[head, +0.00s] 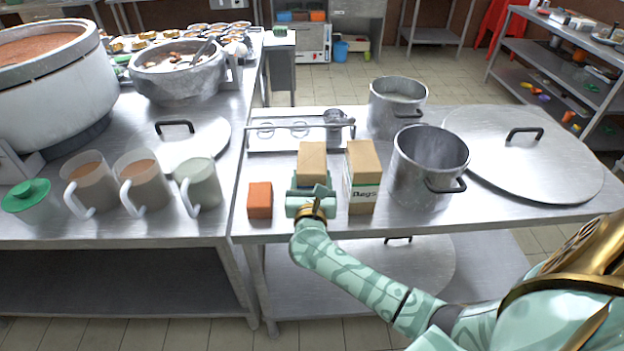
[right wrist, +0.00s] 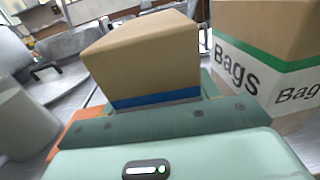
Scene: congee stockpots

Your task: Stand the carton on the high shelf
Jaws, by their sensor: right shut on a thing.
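My right gripper (head: 312,192) is over the front middle of the steel table, shut on a plain brown carton (head: 312,160). In the right wrist view the carton (right wrist: 145,58) stands upright beyond the jaw (right wrist: 180,120), with a blue band low on its side. The jaws hide its lower part, so I cannot tell whether it touches the table. A steel shelf unit (head: 545,50) with a top level and lower levels stands at the back right, well away from the gripper. My left gripper is not in view.
A taller "Bags" carton (head: 362,178) with a green band stands close to the right of the held one. An orange box (head: 260,200) stands left. Two pots (head: 428,165) (head: 397,105), a large lid (head: 525,155) and a low rail rack (head: 300,130) occupy the table.

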